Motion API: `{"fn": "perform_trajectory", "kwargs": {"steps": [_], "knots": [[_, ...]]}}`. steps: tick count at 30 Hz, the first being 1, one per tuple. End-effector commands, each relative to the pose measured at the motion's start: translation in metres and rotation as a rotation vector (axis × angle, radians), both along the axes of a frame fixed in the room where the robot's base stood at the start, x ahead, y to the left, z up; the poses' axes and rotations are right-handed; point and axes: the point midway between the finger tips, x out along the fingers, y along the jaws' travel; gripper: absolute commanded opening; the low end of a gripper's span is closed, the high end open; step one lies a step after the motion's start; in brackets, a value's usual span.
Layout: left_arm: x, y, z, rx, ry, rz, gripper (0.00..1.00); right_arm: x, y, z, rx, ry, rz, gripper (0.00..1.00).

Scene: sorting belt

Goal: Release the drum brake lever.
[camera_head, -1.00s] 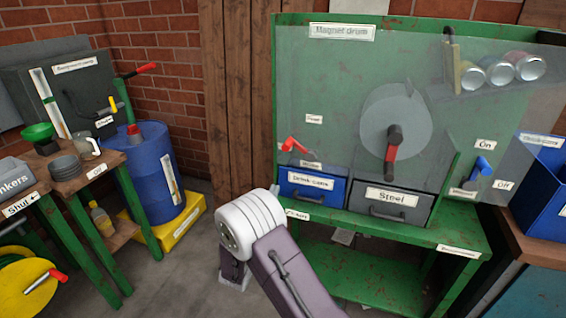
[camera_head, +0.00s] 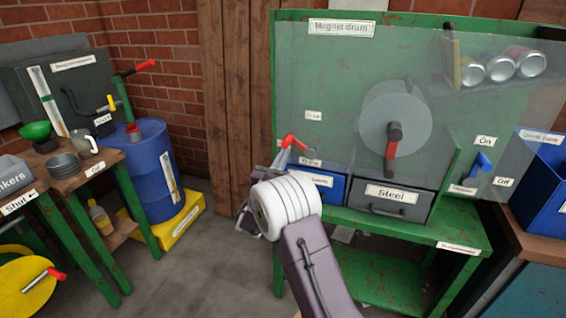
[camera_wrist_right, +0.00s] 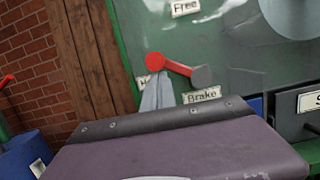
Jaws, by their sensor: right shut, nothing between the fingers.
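The brake lever (camera_head: 293,141) has a red grip and sits low on the left of the green magnet drum panel, between the labels "Free" above and "Brake" below. In the right wrist view the red lever (camera_wrist_right: 168,66) slants from its red end at upper left down to a grey pivot. My right gripper (camera_head: 281,158) is shut, its grey fingers just below the red end; the wrist view shows the fingers (camera_wrist_right: 157,92) there too, and I cannot tell whether they touch it. The drum disc (camera_head: 397,120) with its red-handled crank is to the right. My left gripper is not in view.
A blue drawer (camera_head: 330,188) and a grey "Steel" drawer (camera_head: 391,202) sit under the drum. A clear sheet covers the panel's front. An On/Off lever (camera_head: 483,163) is at the right. A blue barrel (camera_head: 158,170) and a workbench stand left.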

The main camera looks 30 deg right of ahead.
Motion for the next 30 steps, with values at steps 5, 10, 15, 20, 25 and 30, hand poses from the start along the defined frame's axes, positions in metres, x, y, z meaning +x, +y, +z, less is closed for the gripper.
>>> {"fn": "perform_trajectory", "kwargs": {"steps": [5,10,15,20,25,30], "knots": [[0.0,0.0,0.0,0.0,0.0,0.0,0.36,0.0,0.0,0.0,0.0,0.0,0.0,0.0],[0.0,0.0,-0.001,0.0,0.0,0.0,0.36,0.0,0.0,0.0,0.005,-0.006,0.0,0.0],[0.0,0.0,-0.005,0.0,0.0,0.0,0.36,0.0,0.001,0.002,0.03,-0.035,0.0,0.0],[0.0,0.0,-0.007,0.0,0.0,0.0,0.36,0.0,0.001,0.004,0.045,-0.055,0.0,0.0],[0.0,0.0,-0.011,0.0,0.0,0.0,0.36,0.0,0.001,0.007,0.07,-0.085,-0.001,0.0],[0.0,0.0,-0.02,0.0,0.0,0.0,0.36,0.0,0.0,0.011,0.126,-0.151,0.0,0.0]]}}
